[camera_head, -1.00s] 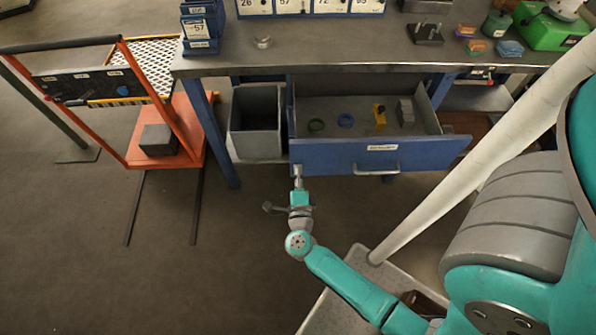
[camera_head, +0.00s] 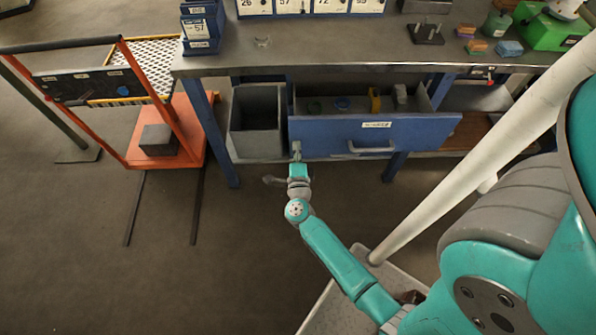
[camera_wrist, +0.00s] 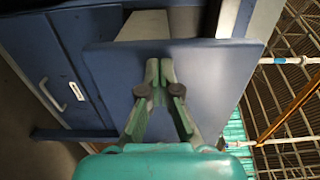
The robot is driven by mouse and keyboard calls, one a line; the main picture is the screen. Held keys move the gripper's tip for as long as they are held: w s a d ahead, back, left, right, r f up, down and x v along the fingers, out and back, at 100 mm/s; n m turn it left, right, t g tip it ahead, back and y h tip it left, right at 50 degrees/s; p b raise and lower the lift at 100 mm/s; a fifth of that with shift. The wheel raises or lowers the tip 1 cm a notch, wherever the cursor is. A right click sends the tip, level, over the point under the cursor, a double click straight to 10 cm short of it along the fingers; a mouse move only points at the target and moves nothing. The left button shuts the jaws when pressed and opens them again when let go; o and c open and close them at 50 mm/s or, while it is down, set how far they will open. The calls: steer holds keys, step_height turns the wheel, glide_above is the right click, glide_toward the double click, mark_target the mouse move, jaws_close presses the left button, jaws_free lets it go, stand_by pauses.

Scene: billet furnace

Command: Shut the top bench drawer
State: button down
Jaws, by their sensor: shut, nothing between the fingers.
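The top bench drawer (camera_head: 420,132) is blue with a white label and a grey bar handle (camera_head: 371,147). It is partly open under the bench top, with green, blue, yellow and grey items showing inside. My gripper (camera_head: 296,150) is shut and empty at the left end of the drawer front, well left of the handle. In the wrist view my gripper (camera_wrist: 159,66) is against or just in front of a blue panel (camera_wrist: 215,70); exact contact is hard to tell. A handle (camera_wrist: 76,91) on another blue front shows to the left there.
A grey open bin (camera_head: 256,122) stands left of the drawer, beside a blue bench leg (camera_head: 212,135). An orange trolley (camera_head: 182,135) is farther left. The bench top (camera_head: 340,50) holds blue bins, blocks and a green device. The floor in front is clear.

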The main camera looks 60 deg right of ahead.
steer(key=x, duration=2.3)
steer(key=shift+w+d, duration=0.2)
steer(key=shift+w+d+r, duration=0.15)
steer(key=shift+r, duration=0.05)
steer(key=shift+r, duration=0.15)
